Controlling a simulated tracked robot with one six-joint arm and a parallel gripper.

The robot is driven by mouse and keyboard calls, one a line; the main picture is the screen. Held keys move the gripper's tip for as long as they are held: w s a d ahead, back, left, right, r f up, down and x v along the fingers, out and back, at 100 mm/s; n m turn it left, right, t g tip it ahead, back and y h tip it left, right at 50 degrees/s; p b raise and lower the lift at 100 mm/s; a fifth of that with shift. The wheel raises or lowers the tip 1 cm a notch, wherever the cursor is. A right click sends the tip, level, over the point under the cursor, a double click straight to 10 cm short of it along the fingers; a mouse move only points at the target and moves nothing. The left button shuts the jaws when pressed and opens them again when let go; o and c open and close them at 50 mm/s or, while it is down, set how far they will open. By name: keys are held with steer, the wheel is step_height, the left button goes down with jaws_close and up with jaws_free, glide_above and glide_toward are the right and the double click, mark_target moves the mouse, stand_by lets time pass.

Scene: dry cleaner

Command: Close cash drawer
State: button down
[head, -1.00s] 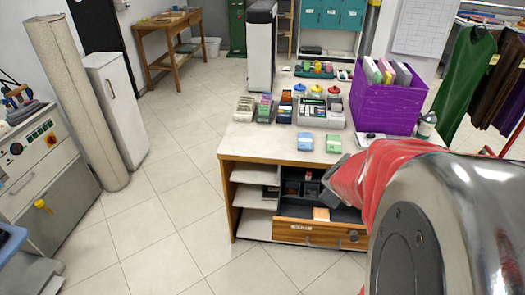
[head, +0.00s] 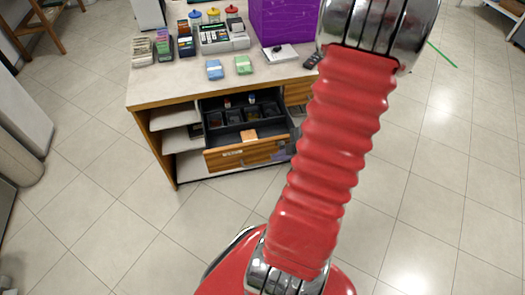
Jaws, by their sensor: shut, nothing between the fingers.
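The cash drawer (head: 246,153) stands pulled out from the front of the counter (head: 150,93). Its wooden front carries a small pale label. Its dark inside shows several compartments at the back and an orange item (head: 249,136) lying near the front. My red arm rises just right of the drawer and hides part of the counter's right side.
Blue (head: 214,69) and green (head: 243,65) packs lie on the counter top, with a purple crate (head: 283,22) behind. Open shelves (head: 172,118) are left of the drawer. The tiled floor in front and to the right is clear.

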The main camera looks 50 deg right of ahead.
steer(key=shift+w, duration=0.1)
glide_toward(262, 152)
steer(key=shift+w+a+f, duration=0.45)
steer(key=shift+w+f, duration=0.25)
steer(key=shift+w+a+f, duration=0.45)
steer(key=shift+w+f, duration=0.2)
steer(key=shift+f, duration=0.05)
steer(key=shift+w+a+f, duration=0.45)
steer(key=shift+w+f, duration=0.25)
